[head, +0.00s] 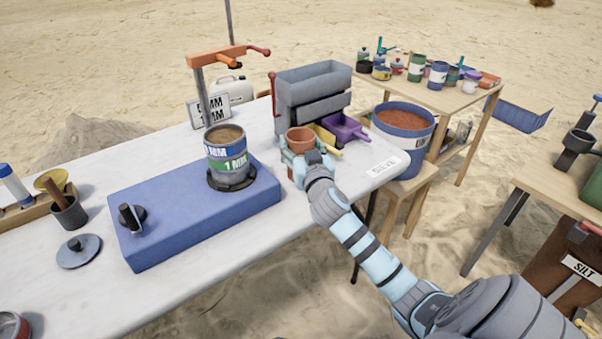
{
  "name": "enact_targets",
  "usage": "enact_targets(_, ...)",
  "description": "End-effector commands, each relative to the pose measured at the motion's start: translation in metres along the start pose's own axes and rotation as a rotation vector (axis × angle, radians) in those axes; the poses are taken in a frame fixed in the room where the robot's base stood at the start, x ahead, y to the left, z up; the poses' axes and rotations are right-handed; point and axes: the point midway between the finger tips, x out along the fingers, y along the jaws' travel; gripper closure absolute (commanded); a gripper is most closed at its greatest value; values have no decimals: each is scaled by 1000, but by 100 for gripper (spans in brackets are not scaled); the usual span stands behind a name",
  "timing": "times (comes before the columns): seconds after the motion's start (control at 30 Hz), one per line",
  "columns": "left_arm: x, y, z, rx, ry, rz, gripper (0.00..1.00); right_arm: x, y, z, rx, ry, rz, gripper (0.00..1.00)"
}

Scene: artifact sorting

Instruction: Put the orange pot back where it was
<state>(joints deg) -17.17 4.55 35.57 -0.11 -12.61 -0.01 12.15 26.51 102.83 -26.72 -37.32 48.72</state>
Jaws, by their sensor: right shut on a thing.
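The orange pot (301,136) is a small terracotta cup near the right end of the white table, in front of the grey box-shaped unit. My right gripper (302,155) is shut on the orange pot, reaching it from the front right. The fingers partly hide the pot's lower part, so I cannot tell whether it touches the table. The pot looks upright. My left gripper is not in view.
A purple scoop (345,128) and a yellow scoop (326,141) lie right of the pot. A blue bucket (403,147) of red soil is at right. The table's front strip (215,250) is clear.

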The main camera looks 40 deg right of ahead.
Motion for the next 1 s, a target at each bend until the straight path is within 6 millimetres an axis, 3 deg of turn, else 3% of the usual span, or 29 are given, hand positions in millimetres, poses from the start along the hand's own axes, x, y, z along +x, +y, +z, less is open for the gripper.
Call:
enact_targets(0.3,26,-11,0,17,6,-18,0,0,0,53,-1,0,0,77)
enact_targets(0.6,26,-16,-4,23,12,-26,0,0,-1,54,1,1,-1,77)
enact_targets(0.63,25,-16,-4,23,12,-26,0,0,0,54,1,1,-1,36)
enact_targets(0.7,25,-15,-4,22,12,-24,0,0,0,53,1,1,-1,25)
enact_targets(0.77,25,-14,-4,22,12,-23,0,0,0,53,0,1,-1,19)
enact_targets(1.0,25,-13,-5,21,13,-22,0,0,0,52,0,1,-1,19)
